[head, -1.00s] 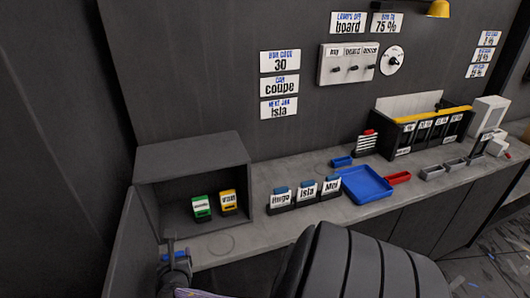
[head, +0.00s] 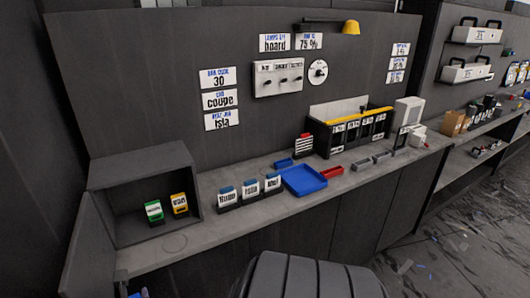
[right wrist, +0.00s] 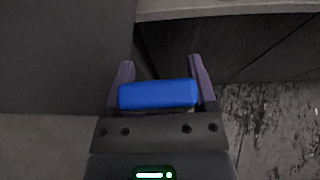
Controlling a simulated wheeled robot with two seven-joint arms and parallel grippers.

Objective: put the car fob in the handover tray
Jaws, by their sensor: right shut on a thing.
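In the right wrist view my right gripper (right wrist: 161,63) is shut on a blue block-shaped thing (right wrist: 157,94). It lies crosswise between the two purple-grey fingers; I take it for the car fob, though no marking on it shows. A shallow blue tray (head: 304,179), which may be the handover tray, lies on the counter and looks empty. A smaller red tray (head: 332,172) is to its right. At the lower left edge of the head view only a small blue-purple bit (head: 143,293) shows, too cut off to identify. My left gripper is not clearly in view.
The grey counter (head: 222,222) runs along the wall. An open dark box (head: 137,160) at its left holds a green and a yellow item. Three name-card holders (head: 250,190) stand left of the blue tray. A yellow-edged rack (head: 350,133) stands behind.

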